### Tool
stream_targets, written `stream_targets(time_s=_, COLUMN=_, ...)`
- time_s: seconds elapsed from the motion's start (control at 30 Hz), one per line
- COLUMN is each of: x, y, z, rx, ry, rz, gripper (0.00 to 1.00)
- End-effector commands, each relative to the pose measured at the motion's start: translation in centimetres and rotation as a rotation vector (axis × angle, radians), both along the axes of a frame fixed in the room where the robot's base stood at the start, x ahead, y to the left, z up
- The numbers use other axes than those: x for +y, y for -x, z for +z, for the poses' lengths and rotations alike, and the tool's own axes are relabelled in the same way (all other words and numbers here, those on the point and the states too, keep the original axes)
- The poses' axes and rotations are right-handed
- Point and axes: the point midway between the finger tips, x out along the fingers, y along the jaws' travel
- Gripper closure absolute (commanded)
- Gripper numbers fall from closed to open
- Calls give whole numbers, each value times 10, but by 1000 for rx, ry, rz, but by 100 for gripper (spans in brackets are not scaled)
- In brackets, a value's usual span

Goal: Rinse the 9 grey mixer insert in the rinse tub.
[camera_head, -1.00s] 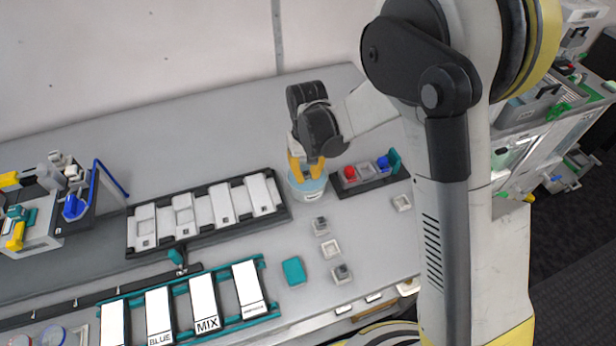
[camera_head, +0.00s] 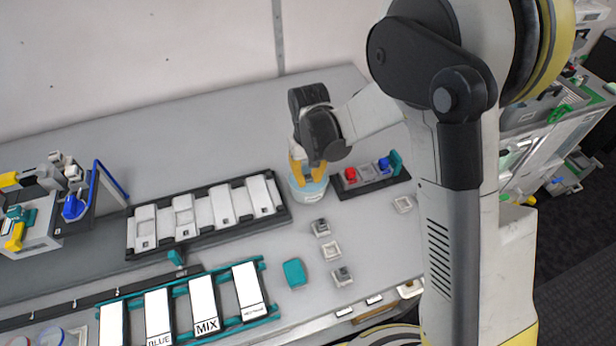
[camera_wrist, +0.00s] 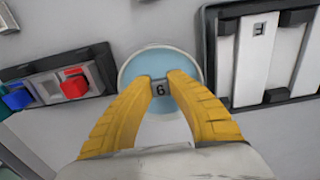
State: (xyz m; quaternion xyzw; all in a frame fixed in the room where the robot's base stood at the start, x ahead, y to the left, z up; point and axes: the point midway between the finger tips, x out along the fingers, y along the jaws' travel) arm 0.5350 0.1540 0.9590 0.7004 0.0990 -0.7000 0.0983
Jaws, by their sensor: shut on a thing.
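My gripper (camera_head: 309,172) points down over the rinse tub (camera_head: 308,191), a small round whitish tub at the back right of the bench. In the wrist view my gripper (camera_wrist: 161,88) has its yellow fingers shut on a small grey mixer insert (camera_wrist: 160,89). The insert's mark reads as 6 in this view; I cannot tell whether it is a 9 upside down. The tub (camera_wrist: 126,78) shows pale blue liquid behind and around the insert. I cannot tell whether the insert touches the liquid. In the head view the fingers and tub hide the insert.
A black holder with red and blue pieces (camera_head: 364,187) stands close right of the tub. A black rack of grey-white plates (camera_head: 137,253) lies to its left. Small grey pieces (camera_head: 331,250) and a teal block (camera_head: 294,273) lie in front. Bench behind the tub is clear.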

Motion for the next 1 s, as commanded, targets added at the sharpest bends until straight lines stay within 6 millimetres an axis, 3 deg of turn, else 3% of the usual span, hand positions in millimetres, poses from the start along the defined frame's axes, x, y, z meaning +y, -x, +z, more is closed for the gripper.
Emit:
stream_targets(time_s=0.37, x=0, y=0, z=3, rx=0, ry=0, rz=0, gripper=100)
stream_targets(time_s=1.0, x=0, y=0, z=71, rx=0, ry=0, rz=0, gripper=100)
